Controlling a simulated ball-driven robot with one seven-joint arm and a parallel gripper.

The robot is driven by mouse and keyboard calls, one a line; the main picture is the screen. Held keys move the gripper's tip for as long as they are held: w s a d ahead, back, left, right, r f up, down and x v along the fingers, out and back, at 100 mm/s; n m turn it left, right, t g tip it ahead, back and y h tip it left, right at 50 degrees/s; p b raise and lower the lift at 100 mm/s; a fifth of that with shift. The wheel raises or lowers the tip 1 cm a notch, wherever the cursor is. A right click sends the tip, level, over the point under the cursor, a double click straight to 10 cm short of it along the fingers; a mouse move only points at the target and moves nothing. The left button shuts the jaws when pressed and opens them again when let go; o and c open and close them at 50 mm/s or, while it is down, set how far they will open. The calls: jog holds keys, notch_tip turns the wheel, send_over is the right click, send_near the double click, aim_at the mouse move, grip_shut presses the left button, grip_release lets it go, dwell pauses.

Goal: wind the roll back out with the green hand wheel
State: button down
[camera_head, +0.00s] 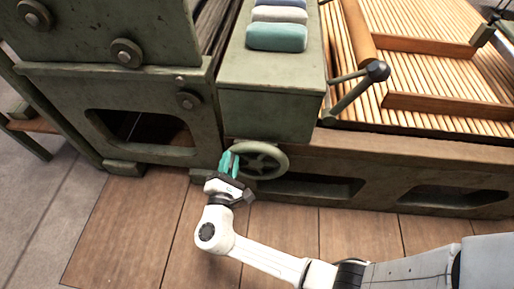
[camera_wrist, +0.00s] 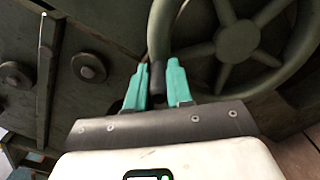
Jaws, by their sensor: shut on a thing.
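The green hand wheel (camera_head: 262,160) is a spoked wheel on the front of a green machine housing, below its box-like upper part. It also fills the upper right of the wrist view (camera_wrist: 238,42). My gripper (camera_head: 229,162) is at the wheel's left side. The gripped spot is partly hidden between the fingers. A wooden roll (camera_head: 359,32) lies over the slatted lattice at upper right; whether the wheel drives it cannot be seen.
A bolted green frame (camera_head: 125,52) stands to the left. Wooden floor (camera_head: 130,230) is clear in front.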

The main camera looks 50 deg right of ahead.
jog(key=f, duration=0.1)
jog(key=f+b, duration=0.1)
jog(key=w+f+b, duration=0.1)
jog(key=shift+a, duration=0.35)
notch_tip(320, 180, down, 4)
jog(key=b, duration=0.3)
jog(key=shift+w+r, duration=0.1)
jog(key=shift+r, duration=0.15)
